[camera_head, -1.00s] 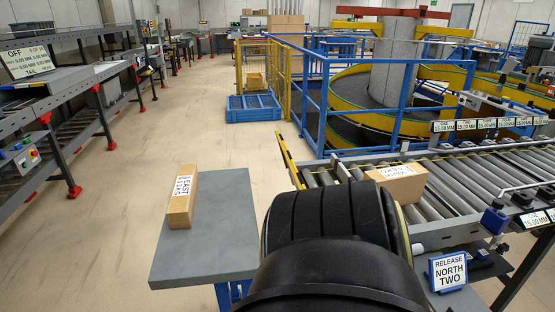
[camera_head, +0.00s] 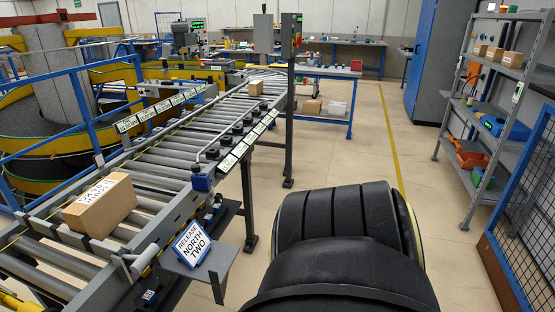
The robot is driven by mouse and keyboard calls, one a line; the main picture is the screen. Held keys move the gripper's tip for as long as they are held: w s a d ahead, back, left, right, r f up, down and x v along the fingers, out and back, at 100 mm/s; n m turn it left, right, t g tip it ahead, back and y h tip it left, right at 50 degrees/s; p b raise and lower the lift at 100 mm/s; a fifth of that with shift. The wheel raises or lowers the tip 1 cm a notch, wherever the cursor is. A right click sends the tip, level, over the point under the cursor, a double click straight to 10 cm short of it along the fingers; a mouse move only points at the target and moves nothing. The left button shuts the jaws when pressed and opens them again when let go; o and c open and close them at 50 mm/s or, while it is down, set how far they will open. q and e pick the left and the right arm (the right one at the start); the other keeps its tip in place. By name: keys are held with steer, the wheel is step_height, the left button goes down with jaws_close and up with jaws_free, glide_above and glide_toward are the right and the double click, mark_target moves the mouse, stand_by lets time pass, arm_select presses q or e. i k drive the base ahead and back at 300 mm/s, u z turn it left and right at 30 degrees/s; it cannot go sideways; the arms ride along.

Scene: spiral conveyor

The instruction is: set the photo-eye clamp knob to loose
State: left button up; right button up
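I cannot pick out the photo-eye clamp knob for certain. Several small dark knob-like parts (camera_head: 237,129) sit in a row along the near side rail of the roller conveyor (camera_head: 165,158). A blue block-shaped fitting (camera_head: 201,182) is on the same rail, closer to me. Which of these, if any, is the clamp knob is too small to tell. Neither of my grippers is in view.
A cardboard box (camera_head: 100,205) lies on the near rollers; another box (camera_head: 255,88) is farther along. A "RELEASE NORTH TWO" sign (camera_head: 192,243) stands beside the conveyor. A grey shelf (camera_head: 500,105) is at right.

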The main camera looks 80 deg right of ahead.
mark_target(217, 199)
steer(key=z, duration=1.95)
steer(key=i, duration=1)
